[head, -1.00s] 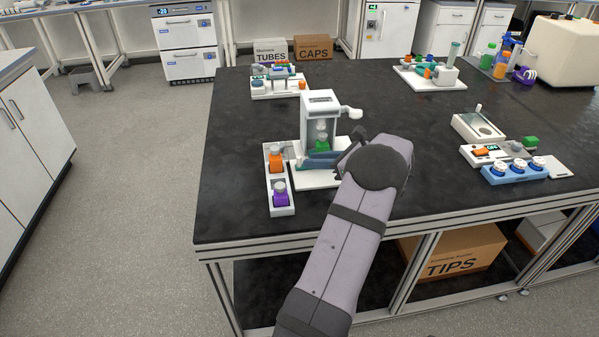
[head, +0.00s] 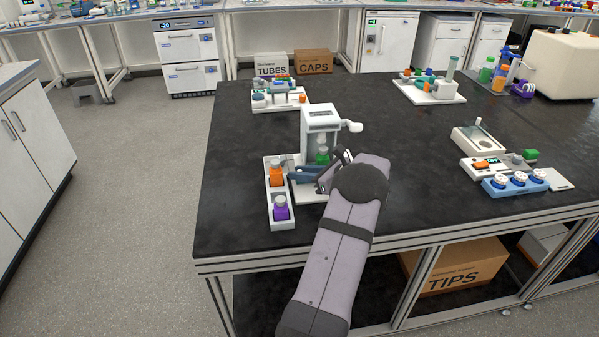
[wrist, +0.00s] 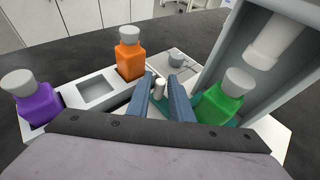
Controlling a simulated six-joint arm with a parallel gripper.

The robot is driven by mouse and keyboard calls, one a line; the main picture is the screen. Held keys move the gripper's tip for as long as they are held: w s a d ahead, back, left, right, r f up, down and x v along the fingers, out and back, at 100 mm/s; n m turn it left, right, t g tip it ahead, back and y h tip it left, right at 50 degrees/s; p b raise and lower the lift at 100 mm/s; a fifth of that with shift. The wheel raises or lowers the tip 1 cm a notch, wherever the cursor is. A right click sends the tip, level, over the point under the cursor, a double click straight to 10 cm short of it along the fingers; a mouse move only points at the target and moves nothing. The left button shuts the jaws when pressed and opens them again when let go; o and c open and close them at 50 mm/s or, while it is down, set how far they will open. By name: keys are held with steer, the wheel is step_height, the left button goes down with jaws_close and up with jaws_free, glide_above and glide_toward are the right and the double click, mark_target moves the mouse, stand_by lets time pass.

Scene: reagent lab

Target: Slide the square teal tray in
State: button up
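The teal tray (wrist: 163,106) shows only in part in the wrist view, low between and beside my fingers; the rest is hidden. A small pale upright knob (wrist: 159,88) stands between my two blue fingers. My gripper (wrist: 163,80) looks open, with one finger on each side of the knob; whether they touch it I cannot tell.
A white rack (head: 270,215) left of my gripper holds an orange bottle (head: 276,174) and a purple bottle (head: 280,208), with an empty square slot (wrist: 97,91) between them. A grey round knob (wrist: 177,59) is just beyond my fingers.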

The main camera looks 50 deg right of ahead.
steer(key=shift+w+f, duration=0.1)
steer(key=shift+w, duration=0.15)
jaws_close()
steer(key=shift+d, duration=0.1)
steer(key=shift+w+d, duration=1)
steer(key=shift+w, duration=0.05)
steer(key=shift+d, duration=0.1)
steer(key=shift+w+r, duration=0.1)
steer(key=shift+r, duration=0.1)
